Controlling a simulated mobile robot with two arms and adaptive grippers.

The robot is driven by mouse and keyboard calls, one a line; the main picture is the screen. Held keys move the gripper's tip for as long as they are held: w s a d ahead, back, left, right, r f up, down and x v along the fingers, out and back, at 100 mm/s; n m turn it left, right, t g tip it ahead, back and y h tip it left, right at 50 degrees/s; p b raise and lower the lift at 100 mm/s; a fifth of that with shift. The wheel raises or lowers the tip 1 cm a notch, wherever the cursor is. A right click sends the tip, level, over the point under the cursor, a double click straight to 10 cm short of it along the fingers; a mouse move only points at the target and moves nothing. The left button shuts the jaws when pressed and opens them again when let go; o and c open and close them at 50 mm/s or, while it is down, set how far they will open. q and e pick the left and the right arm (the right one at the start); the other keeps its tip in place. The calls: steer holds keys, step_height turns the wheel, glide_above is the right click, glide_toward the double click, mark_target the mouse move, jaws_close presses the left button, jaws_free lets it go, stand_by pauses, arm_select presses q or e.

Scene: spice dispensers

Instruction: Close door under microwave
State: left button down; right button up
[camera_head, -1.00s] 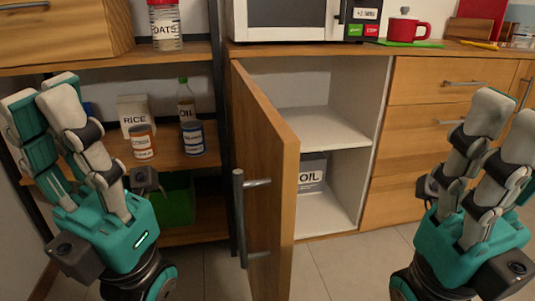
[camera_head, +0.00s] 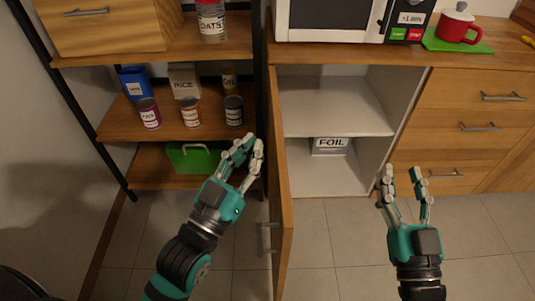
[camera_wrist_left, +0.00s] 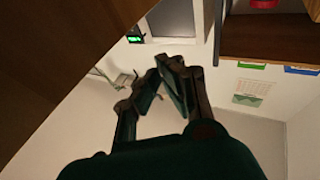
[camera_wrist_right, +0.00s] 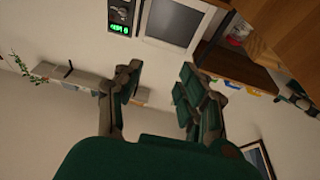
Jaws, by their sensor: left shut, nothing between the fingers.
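The wooden door (camera_head: 283,185) under the microwave (camera_head: 345,20) stands wide open, seen almost edge-on in the head view. Its metal bar handle (camera_head: 266,238) is on the door's left face, low down. The cabinet behind it shows a white shelf (camera_head: 335,108) and a FOIL box (camera_head: 331,146). My left gripper (camera_head: 246,152) is shut and empty, just left of the door and above the handle; I cannot tell whether it touches the door. My right gripper (camera_head: 403,176) is open and empty, right of the door, in front of the drawers (camera_head: 475,125).
An open shelf rack (camera_head: 120,125) with cans, boxes and a green case (camera_head: 195,158) stands left of the door. A red mug (camera_head: 458,25) is on the counter. The tiled floor in front of the cabinet is clear.

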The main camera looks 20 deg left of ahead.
arm_select(q)
steer(key=s+f+m+g+y+p, duration=0.1)
steer(key=s+m+g+p, duration=0.75)
steer(key=g+p, duration=1.15)
arm_select(e)
steer(key=s+d+f+g+h+p, duration=0.1)
steer(key=s+d+f+g+h, duration=0.15)
steer(key=s+f+g, duration=0.7)
steer(key=s+d+f+g+h, duration=0.1)
steer(key=s+d+f+g, duration=0.3)
steer(key=f, duration=1)
steer(key=s+d+f+g+h+p, duration=0.1)
steer(key=s+d+f+g+h, duration=0.1)
steer(key=s+f+g, duration=0.75)
arm_select(q)
steer(key=w+a+m, duration=0.2)
steer(key=a+m, duration=0.1)
steer(key=a, duration=0.2)
steer(key=w+d+f, duration=0.2)
steer(key=d+f, duration=0.5)
steer(key=f, duration=0.2)
steer(key=shift+w+d+f+t, duration=0.3)
steer(key=shift+d, duration=0.05)
arm_select(e)
steer(key=s+d+f+t, duration=0.2)
steer(key=s+f+t, duration=0.1)
steer(key=s+f, duration=0.7)
steer(key=shift+s+f, duration=0.25)
steer(key=shift+f, duration=0.25)
